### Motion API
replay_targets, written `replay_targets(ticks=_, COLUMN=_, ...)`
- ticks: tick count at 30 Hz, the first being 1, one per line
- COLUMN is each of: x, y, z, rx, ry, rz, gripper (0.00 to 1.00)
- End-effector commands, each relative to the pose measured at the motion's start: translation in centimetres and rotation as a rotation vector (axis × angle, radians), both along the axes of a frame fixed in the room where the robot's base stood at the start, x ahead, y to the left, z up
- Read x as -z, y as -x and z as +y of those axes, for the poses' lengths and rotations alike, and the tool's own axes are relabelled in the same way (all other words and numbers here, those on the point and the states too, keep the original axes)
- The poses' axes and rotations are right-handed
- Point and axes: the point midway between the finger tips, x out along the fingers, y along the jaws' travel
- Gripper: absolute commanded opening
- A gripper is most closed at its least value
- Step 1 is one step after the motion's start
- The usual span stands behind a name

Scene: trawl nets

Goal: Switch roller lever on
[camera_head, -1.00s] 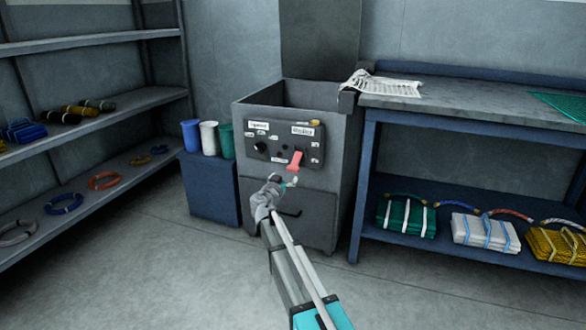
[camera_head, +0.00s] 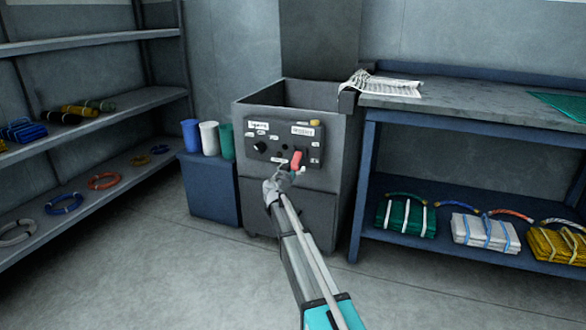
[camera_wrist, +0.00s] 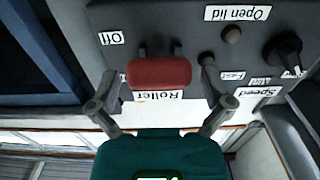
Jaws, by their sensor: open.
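The roller lever (camera_head: 297,158) has a red handle and sits at the right of the machine's dark control panel (camera_head: 275,148). In the wrist view the red handle (camera_wrist: 160,73) lies crosswise between the fingertips of my gripper (camera_wrist: 158,82). The gripper is open, one finger on each side, and I cannot tell if either touches the handle. The "Roller" label (camera_wrist: 158,96) and the "Off" label (camera_wrist: 111,38) show upside down near the lever. In the head view my gripper (camera_head: 283,178) is just below the lever and hides its lower end.
The panel also has a black knob (camera_wrist: 283,52) by the "Speed" label and a button (camera_wrist: 231,34) by "Open lid". A blue workbench (camera_head: 450,112) stands close on the right. A blue box (camera_head: 208,192) with cups on it stands left. The floor in front is clear.

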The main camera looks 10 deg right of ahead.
Motion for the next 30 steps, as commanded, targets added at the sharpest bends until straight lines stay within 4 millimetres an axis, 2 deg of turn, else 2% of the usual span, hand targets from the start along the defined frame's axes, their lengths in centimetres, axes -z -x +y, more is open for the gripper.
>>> replay_targets(ticks=2, x=0.0, y=0.0, z=0.0, rx=0.000, ry=0.000, rz=0.000, gripper=0.98)
replay_targets(ticks=16, x=0.0, y=0.0, z=0.0, rx=0.000, ry=0.000, rz=0.000, gripper=0.11)
replay_targets(ticks=25, x=-0.2, y=0.0, z=0.5, rx=-0.005, ry=-0.005, rz=0.010, gripper=0.10)
replay_targets(ticks=30, x=-0.6, y=0.0, z=1.8, rx=-0.017, ry=-0.019, rz=0.031, gripper=0.09)
